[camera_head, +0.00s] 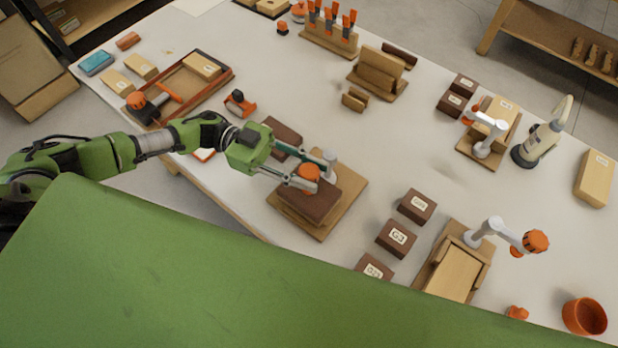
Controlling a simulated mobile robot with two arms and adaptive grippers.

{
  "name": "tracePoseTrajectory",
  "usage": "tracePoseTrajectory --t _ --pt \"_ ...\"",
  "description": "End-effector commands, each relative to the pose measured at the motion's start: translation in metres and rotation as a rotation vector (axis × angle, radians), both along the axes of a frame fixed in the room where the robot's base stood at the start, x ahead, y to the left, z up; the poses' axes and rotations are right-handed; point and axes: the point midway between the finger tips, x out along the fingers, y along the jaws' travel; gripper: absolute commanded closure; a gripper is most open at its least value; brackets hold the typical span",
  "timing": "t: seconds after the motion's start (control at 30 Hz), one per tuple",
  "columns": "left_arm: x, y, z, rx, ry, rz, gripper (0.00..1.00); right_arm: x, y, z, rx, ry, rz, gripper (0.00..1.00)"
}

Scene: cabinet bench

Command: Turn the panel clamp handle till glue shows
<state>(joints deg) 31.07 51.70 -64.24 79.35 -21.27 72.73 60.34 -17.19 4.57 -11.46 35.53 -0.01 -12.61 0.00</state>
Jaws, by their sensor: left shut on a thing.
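My left gripper (296,170) reaches in from the left and is shut on the orange handle (309,173) of a white and grey clamp at the middle of the bench. The clamp stands over dark brown wood pieces (312,205) on a light wooden base board (354,190). My fingers cover part of the handle and clamp. No glue can be made out at the joint at this size. My right gripper is not in view.
A second clamp with an orange knob (536,241) stands at the right, another (484,135) farther back. A glue bottle (540,142), dark blocks (396,238) and an orange cup (584,316) stand around. A wooden tray (226,84) lies back left.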

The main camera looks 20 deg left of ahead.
Motion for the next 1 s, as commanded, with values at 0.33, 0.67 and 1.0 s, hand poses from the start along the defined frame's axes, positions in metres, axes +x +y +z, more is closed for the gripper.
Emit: tracePoseTrajectory --t 0.33,0.67,1.0 --pt "0.000 0.000 -0.001 -0.001 -0.001 -0.113 0.93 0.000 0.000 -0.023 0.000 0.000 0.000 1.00" --pt "0.000 -0.001 0.001 -0.002 0.001 -0.123 0.93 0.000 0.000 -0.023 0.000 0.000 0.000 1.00" --pt "0.000 -0.001 0.001 -0.002 0.000 -0.122 0.54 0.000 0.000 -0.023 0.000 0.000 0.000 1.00"
